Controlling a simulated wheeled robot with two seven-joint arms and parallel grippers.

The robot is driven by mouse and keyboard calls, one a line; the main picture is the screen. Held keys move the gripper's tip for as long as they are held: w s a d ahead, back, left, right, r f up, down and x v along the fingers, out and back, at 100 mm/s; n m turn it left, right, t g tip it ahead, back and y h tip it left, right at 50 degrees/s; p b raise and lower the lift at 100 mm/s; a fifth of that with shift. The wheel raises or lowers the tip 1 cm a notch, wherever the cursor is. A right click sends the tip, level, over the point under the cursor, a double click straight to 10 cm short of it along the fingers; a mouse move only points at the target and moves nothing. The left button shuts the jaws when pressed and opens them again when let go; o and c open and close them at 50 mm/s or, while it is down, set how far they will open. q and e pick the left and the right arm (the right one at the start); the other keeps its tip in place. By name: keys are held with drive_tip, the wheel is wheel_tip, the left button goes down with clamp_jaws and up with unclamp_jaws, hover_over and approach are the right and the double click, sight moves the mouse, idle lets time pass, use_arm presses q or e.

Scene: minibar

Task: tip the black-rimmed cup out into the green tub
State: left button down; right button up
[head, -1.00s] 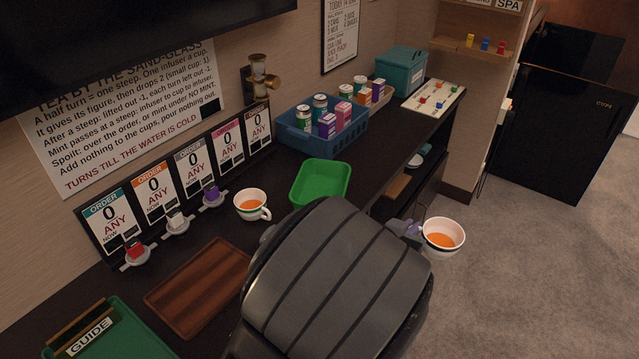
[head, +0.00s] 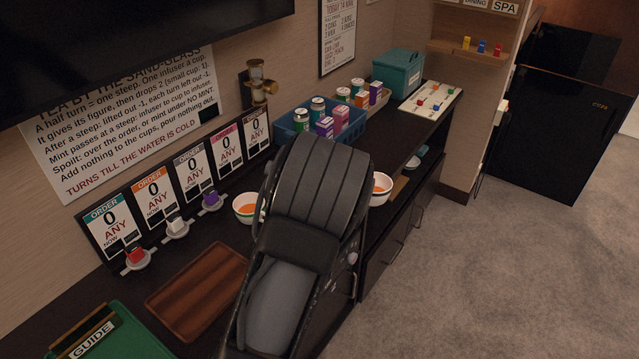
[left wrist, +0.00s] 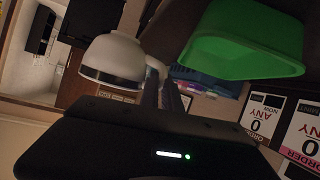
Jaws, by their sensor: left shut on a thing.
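The black-rimmed cup (head: 381,187) is white with orange liquid inside. In the head view it shows just right of my left arm, by the counter's front edge, and looks about upright. It also shows in the left wrist view (left wrist: 112,60), its dark rim band visible. My left gripper (left wrist: 164,88) is shut on the cup at its handle side; in the head view my arm hides the gripper. The green tub (left wrist: 245,42) is beside the cup in the left wrist view, apart from it. In the head view my arm covers the tub. My right gripper is not in view.
Another white cup (head: 245,207) with orange liquid stands on the counter left of my arm. A blue crate (head: 290,128) of canisters and boxes is behind. A wooden board (head: 198,292) lies in front, near the order cards (head: 154,196).

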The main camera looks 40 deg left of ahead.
use_arm(q)
drive_tip(key=s+a+n+y, duration=0.1)
drive_tip(key=s+a, duration=0.1)
drive_tip(key=a, duration=0.7)
drive_tip(key=s+a+f+n+y, duration=0.1)
drive_tip(key=s+a, duration=0.1)
drive_tip(key=a, duration=0.8)
drive_tip(key=s+a+f+n+g+y, duration=0.1)
drive_tip(key=s+a+y, duration=0.1)
drive_tip(key=a, duration=0.7)
drive_tip(key=shift+a+f+n+p, duration=0.25)
drive_tip(key=shift+a+n+p, duration=0.05)
drive_tip(key=shift+p, duration=0.15)
drive_tip(key=w+d+r+m+y, duration=0.1)
drive_tip(key=d+r+m+y, duration=0.1)
drive_tip(key=d+r+m, duration=0.2)
drive_tip(key=shift+d+r+y, duration=0.4)
drive_tip(key=shift+d+r, duration=0.15)
drive_tip(key=shift+d, duration=0.35)
